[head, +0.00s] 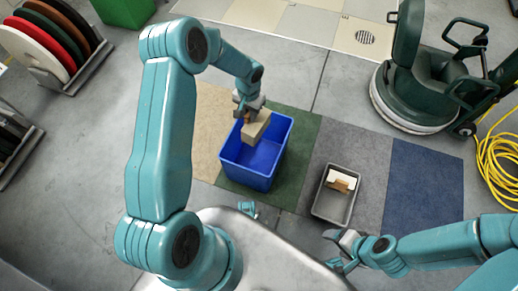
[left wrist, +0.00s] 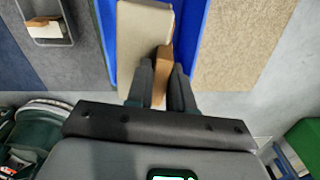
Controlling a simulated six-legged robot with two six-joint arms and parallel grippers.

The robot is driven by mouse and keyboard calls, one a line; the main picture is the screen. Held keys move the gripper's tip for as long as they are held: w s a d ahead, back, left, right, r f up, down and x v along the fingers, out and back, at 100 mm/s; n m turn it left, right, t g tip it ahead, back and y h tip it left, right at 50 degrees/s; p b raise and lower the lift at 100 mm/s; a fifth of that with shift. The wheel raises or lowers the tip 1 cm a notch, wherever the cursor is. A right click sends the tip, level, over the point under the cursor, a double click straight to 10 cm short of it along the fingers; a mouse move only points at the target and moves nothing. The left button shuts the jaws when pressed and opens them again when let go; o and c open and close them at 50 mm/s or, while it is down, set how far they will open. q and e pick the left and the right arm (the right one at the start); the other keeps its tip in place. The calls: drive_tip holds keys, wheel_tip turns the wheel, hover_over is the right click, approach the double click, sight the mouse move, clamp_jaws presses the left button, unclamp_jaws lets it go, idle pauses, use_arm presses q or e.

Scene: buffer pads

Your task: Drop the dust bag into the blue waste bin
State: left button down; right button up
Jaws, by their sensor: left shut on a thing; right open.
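The dust bag (head: 257,124) is a beige, box-like bag with a brown end piece. My left gripper (head: 248,112) is shut on it and holds it over the blue waste bin (head: 248,176). In the left wrist view the bag (left wrist: 142,40) hangs between the fingers (left wrist: 160,85), with its brown part (left wrist: 162,70) in the jaws. Blue bin walls (left wrist: 193,38) show on both sides of it there. The bin's inside below the bag is partly hidden. My right gripper (head: 342,250) is open and empty at the lower right, near the grey tray.
A grey tray (head: 318,206) with a white and brown item (head: 341,181) stands right of the bin. A green floor machine (head: 405,85) and yellow hose (head: 495,160) are at the right. Coloured pads stand in a rack (head: 60,75) at upper left. Flat mats (head: 425,190) cover the floor.

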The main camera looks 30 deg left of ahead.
use_arm(q)
drive_tip(key=shift+f+b, duration=1.7)
drive_tip(key=shift+f, duration=1.45)
drive_tip(key=c, duration=0.9)
unclamp_jaws()
drive_tip(key=shift+r, duration=0.1)
wheel_tip(320, 180, up, 16)
drive_tip(key=p, duration=0.4)
drive_tip(key=shift+r+p, duration=0.15)
drive_tip(key=shift+p, duration=0.25)
